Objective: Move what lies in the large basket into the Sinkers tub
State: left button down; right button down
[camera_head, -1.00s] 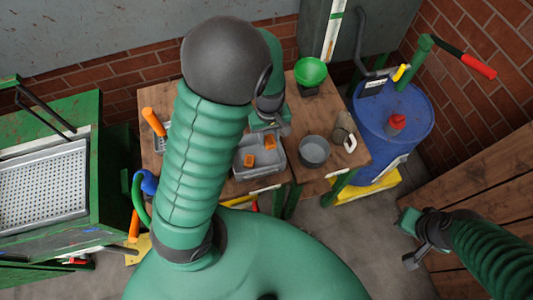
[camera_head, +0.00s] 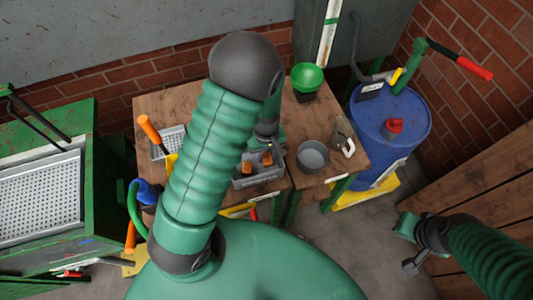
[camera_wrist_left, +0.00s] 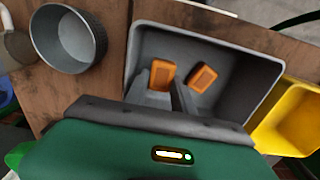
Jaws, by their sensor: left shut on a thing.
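A grey tub (camera_head: 272,177) stands on the wooden table and holds two orange blocks; the lettering on its front is too small to read. My left gripper (camera_head: 266,148) reaches down into it from its far side. In the left wrist view its fingers (camera_wrist_left: 167,92) are shut at one orange block (camera_wrist_left: 162,74). The other orange block (camera_wrist_left: 202,78) lies beside it, apart from the fingers. A mesh basket (camera_head: 170,140) with an orange handle is partly hidden behind my left arm; its visible part looks empty. My right gripper (camera_head: 408,246) hangs away from the table at right.
A round grey pot (camera_head: 313,155) stands right of the tub, with a jug (camera_head: 342,136) and a green funnel (camera_head: 305,78) near it. A yellow tub (camera_wrist_left: 290,120) sits close beside the grey tub. A blue drum (camera_head: 390,125) stands right; a green machine with a perforated tray (camera_head: 40,192) stands left.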

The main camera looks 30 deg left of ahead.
aim_at(265, 156)
pick_arm(q)
jog(key=shift+f, duration=0.15)
jog(key=c, duration=1.3)
grip_release()
jog(key=shift+a, duration=0.2)
jog(key=shift+c, duration=0.2)
pick_arm(e)
jog(key=shift+a, duration=0.25)
pick_arm(q)
jog(key=shift+d+r+p, duration=0.1)
jog(key=shift+r+p, duration=0.2)
jog(key=shift+r, duration=0.2)
notch_tip(265, 156, up, 12)
jog(key=p, duration=0.1)
jog(key=s+d+r+m+t, duration=0.2)
jog(key=s+d+m, duration=0.2)
jog(key=m, duration=0.5)
jog(key=shift+s+r+m+t, duration=0.25)
jog(key=shift+s+m+t, duration=0.05)
jog(key=shift+s, duration=0.65)
pick_arm(e)
jog(key=shift+w+r, duration=0.1)
jog(key=shift+r, duration=0.7)
